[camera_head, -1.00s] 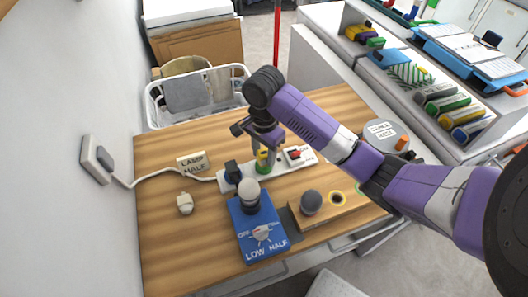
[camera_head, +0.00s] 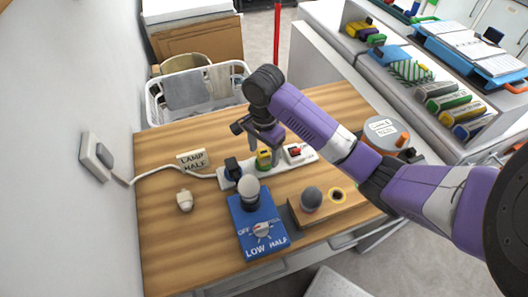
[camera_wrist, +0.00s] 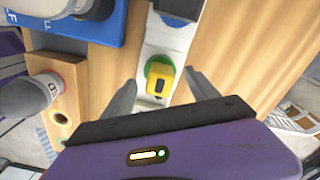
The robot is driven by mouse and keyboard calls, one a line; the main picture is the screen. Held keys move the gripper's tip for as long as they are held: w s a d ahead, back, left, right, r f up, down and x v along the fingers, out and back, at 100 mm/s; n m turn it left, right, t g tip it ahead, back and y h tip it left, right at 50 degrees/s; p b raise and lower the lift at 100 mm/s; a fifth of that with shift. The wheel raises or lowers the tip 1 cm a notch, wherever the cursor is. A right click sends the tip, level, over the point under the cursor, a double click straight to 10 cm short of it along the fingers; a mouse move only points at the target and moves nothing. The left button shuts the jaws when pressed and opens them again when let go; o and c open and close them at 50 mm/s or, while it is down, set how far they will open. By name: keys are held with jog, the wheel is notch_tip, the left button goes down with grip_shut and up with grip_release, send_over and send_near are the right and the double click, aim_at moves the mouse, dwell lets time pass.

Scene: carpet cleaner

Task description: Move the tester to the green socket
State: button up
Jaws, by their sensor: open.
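The yellow tester (camera_head: 264,155) sits on the green socket (camera_head: 263,166) of the white power strip (camera_head: 276,162). In the wrist view the tester (camera_wrist: 161,80) stands over the green ring (camera_wrist: 154,69), which shows around part of it. Whether it is fully pressed in cannot be told. My gripper (camera_head: 264,151) is open above the strip, one finger on each side of the tester. In the wrist view gaps show between the fingers of my gripper (camera_wrist: 161,82) and the tester.
A dark plug (camera_head: 232,170) stands at the strip's left end and a red switch (camera_head: 295,151) at its right. The table's left front is clear.

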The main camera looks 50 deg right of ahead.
aim_at(264, 152)
notch_tip(264, 152, up, 7)
jog(key=p, duration=0.3)
jog(key=shift+r, duration=0.2)
dwell(0.8)
